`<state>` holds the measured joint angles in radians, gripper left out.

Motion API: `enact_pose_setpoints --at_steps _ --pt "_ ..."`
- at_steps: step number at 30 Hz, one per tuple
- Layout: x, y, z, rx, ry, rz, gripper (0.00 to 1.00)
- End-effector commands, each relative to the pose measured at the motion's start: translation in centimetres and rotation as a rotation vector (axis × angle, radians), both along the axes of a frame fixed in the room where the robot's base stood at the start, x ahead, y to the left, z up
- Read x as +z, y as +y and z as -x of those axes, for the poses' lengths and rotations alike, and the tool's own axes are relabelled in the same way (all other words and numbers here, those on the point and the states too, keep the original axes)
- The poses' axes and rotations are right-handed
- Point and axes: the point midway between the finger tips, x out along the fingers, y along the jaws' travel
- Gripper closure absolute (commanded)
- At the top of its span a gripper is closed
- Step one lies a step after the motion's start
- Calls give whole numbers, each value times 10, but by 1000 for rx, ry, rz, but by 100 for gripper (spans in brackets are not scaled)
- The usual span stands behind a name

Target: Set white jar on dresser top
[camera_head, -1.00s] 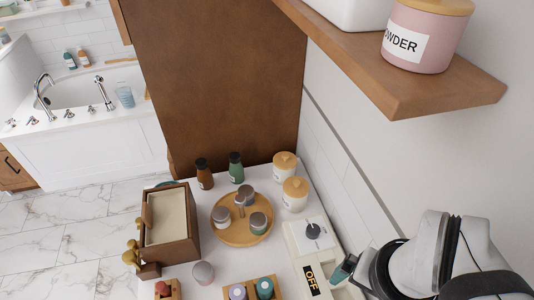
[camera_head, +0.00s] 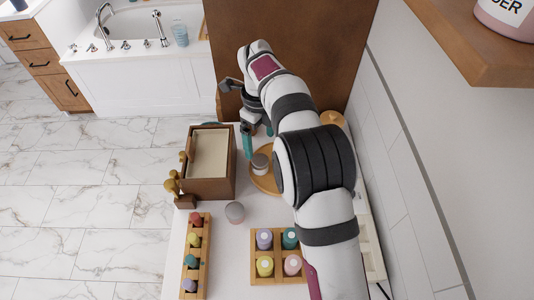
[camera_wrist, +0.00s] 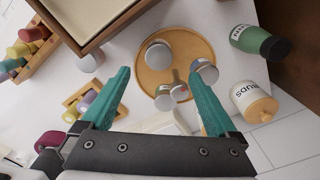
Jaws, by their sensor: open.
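One white jar (camera_wrist: 158,56) shows between my fingertips in the wrist view; others are at right (camera_wrist: 206,73) and nearer (camera_wrist: 165,99). In the head view, one tray jar (camera_head: 260,163) shows beside my arm, which hides the others. A white jar labelled BUDS (camera_wrist: 252,103) with a wooden lid stands off the tray. My gripper (camera_wrist: 158,73) is open and empty, its teal fingers above the tray; contact cannot be judged. The white top (camera_head: 215,250) carries these things.
A brown wooden box (camera_head: 208,175) stands left of the tray. A pinkish jar (camera_head: 235,212), a bottle rack (camera_head: 195,257) and a bottle tray (camera_head: 278,232) are nearer. A green bottle (camera_wrist: 253,41) and brown panel (camera_head: 300,50) are behind. A shelf (camera_head: 475,55) overhangs at right.

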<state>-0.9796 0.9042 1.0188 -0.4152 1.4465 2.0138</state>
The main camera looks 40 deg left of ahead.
Motion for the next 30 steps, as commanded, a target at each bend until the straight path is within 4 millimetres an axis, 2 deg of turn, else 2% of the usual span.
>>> enact_pose_setpoints --at_steps 1,3,8,12,15,22,23,30 --pt "-14 -1 0 1 2 4 6" --pt "-28 -1 0 1 2 2 6" --pt "-49 -1 0 2 0 0 6" --pt "-78 -1 3 3 1 1 6" --pt "-92 -1 3 1 0 0 6" --pt "-96 -1 2 2 -2 -1 6" --pt "-96 -1 2 2 -2 -1 8" --pt "-96 -1 2 2 -2 -1 51"
